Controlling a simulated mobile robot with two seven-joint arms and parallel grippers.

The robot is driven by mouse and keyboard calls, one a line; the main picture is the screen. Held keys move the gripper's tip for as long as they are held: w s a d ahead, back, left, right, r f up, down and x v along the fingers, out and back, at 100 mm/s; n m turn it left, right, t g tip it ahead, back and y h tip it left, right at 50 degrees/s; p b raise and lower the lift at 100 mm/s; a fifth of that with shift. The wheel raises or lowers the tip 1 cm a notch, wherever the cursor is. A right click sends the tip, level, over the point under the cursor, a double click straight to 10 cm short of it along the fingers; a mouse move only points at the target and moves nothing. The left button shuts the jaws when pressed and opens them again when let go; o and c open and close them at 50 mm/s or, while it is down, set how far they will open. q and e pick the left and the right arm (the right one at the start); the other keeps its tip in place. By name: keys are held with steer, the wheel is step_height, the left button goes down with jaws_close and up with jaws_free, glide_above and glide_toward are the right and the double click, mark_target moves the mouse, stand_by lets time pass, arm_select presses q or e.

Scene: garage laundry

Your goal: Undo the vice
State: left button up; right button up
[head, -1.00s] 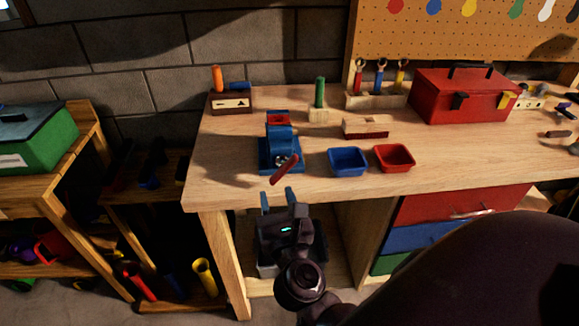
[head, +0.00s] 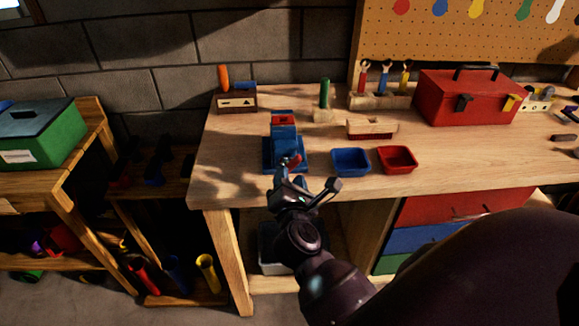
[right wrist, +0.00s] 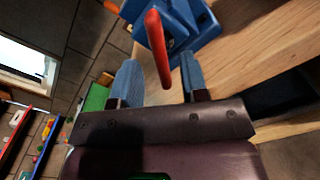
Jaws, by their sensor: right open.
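The blue vice (head: 284,130) stands near the front left of the wooden workbench, with a red part on top. Its red handle (head: 295,161) is at the front, partly hidden by my right gripper in the head view. My right gripper (head: 290,176) is open at the bench's front edge, just in front of the vice. In the right wrist view the red handle (right wrist: 158,48) reaches between the two blue fingertips (right wrist: 160,75), with gaps showing on both sides; the blue vice (right wrist: 180,22) is behind it. My left gripper is not in view.
A blue bin (head: 351,161) and a red bin (head: 397,159) sit to the right of the vice. A red toolbox (head: 465,97) and a wooden block with a green handle (head: 325,98) stand further back. Bare bench top (head: 228,165) lies left of the vice.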

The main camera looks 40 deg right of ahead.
steer(key=shift+x, duration=1.25)
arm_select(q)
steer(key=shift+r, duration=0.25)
arm_select(e)
steer(key=shift+w+d, duration=0.35)
steer(key=shift+w, duration=0.2)
jaws_close()
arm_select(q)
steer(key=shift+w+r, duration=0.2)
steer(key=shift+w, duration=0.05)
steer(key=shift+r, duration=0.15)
